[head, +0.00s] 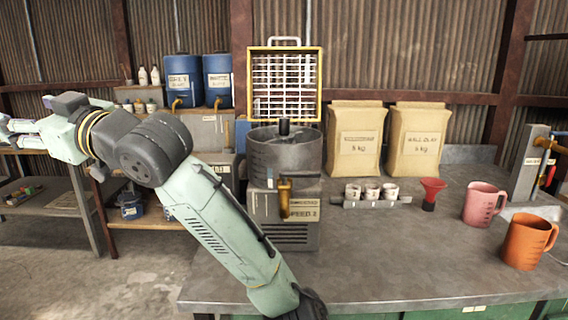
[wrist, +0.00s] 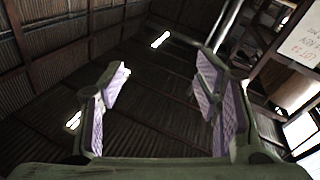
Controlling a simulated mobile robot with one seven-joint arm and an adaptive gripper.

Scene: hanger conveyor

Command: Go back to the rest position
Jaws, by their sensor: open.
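My arm reaches up from the front of the bench and bends to the left in the head view. My gripper sits at the far left edge of the head view, only partly in frame, over the shelf side and away from the bench. In the wrist view my gripper (wrist: 165,105) is open and empty. Its two fingers with pale purple pads stand wide apart, facing the dark corrugated roof. Nothing is between or touching the fingers.
The workbench (head: 400,270) holds a grey mixer (head: 285,155), two paper sacks (head: 355,140), a rack of small cups (head: 371,192), a red funnel (head: 431,192), a pink jug (head: 483,203) and an orange jug (head: 528,241). Blue drums (head: 184,80) stand behind. Floor at left is clear.

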